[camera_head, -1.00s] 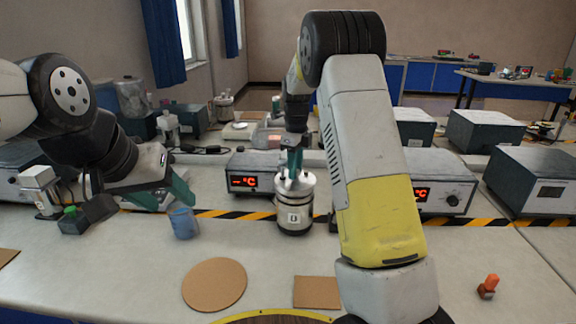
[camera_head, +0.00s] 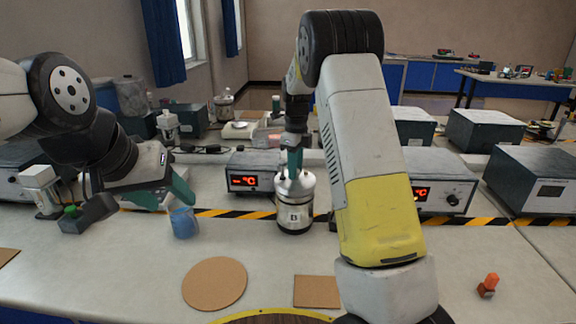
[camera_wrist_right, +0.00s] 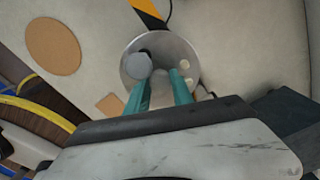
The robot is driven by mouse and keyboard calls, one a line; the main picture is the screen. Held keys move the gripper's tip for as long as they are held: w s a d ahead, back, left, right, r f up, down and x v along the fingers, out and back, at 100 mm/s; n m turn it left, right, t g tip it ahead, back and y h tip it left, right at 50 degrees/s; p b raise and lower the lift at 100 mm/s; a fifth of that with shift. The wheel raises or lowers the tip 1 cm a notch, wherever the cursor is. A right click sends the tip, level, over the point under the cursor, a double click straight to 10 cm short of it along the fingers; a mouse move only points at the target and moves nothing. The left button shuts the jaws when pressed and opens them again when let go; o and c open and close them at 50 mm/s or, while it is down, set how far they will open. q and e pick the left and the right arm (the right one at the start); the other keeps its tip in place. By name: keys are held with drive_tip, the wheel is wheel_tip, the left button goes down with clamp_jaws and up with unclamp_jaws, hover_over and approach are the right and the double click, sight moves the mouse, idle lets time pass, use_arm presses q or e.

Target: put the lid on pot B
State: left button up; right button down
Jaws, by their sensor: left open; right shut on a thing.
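Pot B (camera_head: 294,217) is a silver cylinder marked B, standing upright on the bench near the striped tape. The silver lid (camera_head: 293,185) is at its top; I cannot tell whether it is fully seated. My right gripper (camera_head: 294,172) points down over the pot, its green fingers shut on the lid. In the right wrist view, the fingers (camera_wrist_right: 161,74) reach over the round lid (camera_wrist_right: 160,45), with a grey knob-like part beside the left finger. My left gripper (camera_head: 178,190) is open and empty, behind and left of the blue beaker.
A blue beaker (camera_head: 184,222) stands left of the pot. A heater box with a red display (camera_head: 250,180) is close behind it. A round cork mat (camera_head: 215,284) and a square one (camera_head: 317,291) lie in front. An orange-topped item (camera_head: 488,285) stands far right.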

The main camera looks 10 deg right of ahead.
drive_tip(key=shift+f, duration=0.3)
idle(0.4)
drive_tip(key=c, duration=1)
unclamp_jaws()
drive_tip(key=shift+c, duration=0.2)
drive_tip(key=shift+r, duration=4)
